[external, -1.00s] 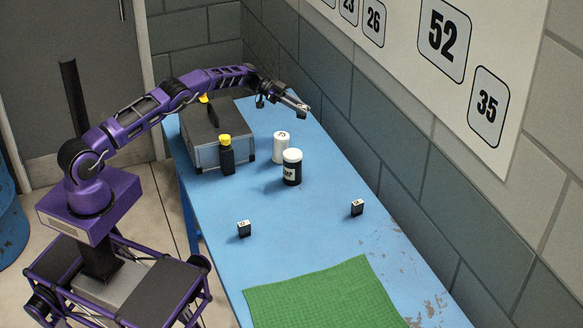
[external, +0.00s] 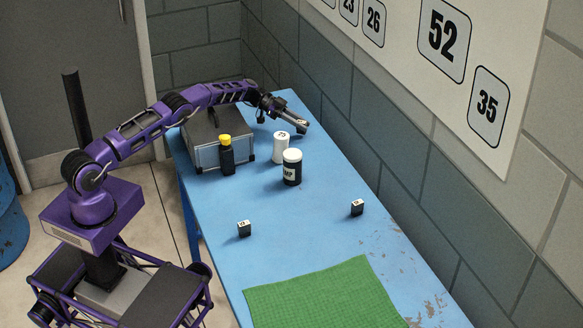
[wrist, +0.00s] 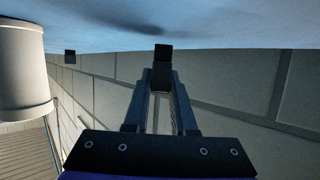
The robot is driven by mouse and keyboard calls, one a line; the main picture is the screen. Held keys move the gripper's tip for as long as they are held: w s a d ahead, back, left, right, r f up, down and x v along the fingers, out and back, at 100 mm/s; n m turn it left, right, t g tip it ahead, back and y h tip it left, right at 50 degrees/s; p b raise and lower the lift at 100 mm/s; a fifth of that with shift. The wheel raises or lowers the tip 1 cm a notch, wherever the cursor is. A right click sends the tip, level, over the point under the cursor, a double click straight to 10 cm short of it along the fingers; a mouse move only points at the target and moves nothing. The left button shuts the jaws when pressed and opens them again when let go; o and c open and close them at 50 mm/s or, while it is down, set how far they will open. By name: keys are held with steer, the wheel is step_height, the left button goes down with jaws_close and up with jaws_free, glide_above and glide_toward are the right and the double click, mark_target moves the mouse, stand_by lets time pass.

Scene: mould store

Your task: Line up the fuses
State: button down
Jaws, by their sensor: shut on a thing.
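My gripper (external: 303,126) is over the far part of the blue table, near the wall and beyond the white cylinder. In the wrist view my gripper (wrist: 161,80) is shut on a small black fuse (wrist: 163,54) at its fingertips. The external view does not show the held fuse clearly. Two black fuses with pale labelled tops stand apart on the table: a left fuse (external: 244,229) and a right fuse (external: 357,207). One small dark fuse (wrist: 70,56) also shows in the wrist view. The labels are too small to read surely.
A white cylinder (external: 281,148) and a black jar with white lid (external: 292,168) stand near my gripper. A grey case (external: 205,155) and yellow-capped bottle (external: 227,158) are left. A green mat (external: 320,295) lies at the near end. The wall borders the right edge.

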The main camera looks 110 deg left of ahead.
steer(key=shift+d+f+b, duration=0.15)
steer(key=shift+f+b, duration=0.45)
steer(key=shift+f, duration=0.7)
steer(key=c, duration=0.7)
jaws_free()
steer(key=shift+o, duration=0.2)
steer(key=p+v, duration=0.2)
steer(key=v, duration=0.2)
steer(key=r+p+v, duration=0.1)
steer(key=p+v, duration=0.2)
steer(key=v, duration=0.1)
steer(key=shift+r, duration=0.15)
